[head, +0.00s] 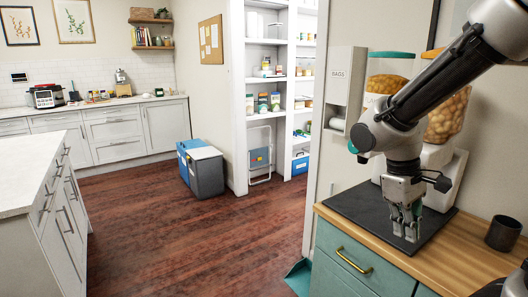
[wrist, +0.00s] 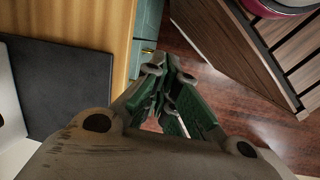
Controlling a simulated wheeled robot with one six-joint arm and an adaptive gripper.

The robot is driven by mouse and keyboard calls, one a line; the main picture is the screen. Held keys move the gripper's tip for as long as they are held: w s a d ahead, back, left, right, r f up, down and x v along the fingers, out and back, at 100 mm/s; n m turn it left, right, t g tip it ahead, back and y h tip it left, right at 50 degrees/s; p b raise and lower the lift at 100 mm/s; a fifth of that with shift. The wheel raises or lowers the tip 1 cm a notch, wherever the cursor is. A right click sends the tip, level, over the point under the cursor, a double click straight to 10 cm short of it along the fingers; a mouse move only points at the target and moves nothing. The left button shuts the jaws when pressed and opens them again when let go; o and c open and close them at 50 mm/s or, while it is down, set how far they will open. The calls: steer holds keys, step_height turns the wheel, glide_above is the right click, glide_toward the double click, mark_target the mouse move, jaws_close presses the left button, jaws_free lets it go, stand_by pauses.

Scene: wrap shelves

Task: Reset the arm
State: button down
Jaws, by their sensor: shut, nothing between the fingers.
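My arm reaches in from the right in the head view, bent down at the wrist. My gripper (head: 407,224) points down in front of the dispensers, over the dark mat (head: 440,238) on the wooden counter (head: 470,255). In the wrist view my gripper (wrist: 168,98) has its fingers together with nothing between them. The counter edge and the teal cabinet show beyond the fingers there. No object is held.
Two clear dispensers stand behind my arm, one with a teal lid (head: 391,55). A dark cup (head: 503,233) stands on the counter at right. A white island (head: 35,180) stands at left. Blue and grey bins (head: 205,172) stand by the pantry shelves. The middle wood floor (head: 190,240) is clear.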

steer(key=s+d+r+m+t+y, duration=0.1)
steer(key=s+d+r+m+t, duration=0.1)
steer(key=r, duration=0.3)
steer(key=s+d+r+m+t+y, duration=0.1)
steer(key=s+d+r+m+t, duration=0.2)
steer(key=s+r, duration=0.1)
steer(key=shift+s+r+m+t+y, duration=0.3)
steer(key=shift+s+r, duration=0.05)
steer(key=shift+r, duration=0.4)
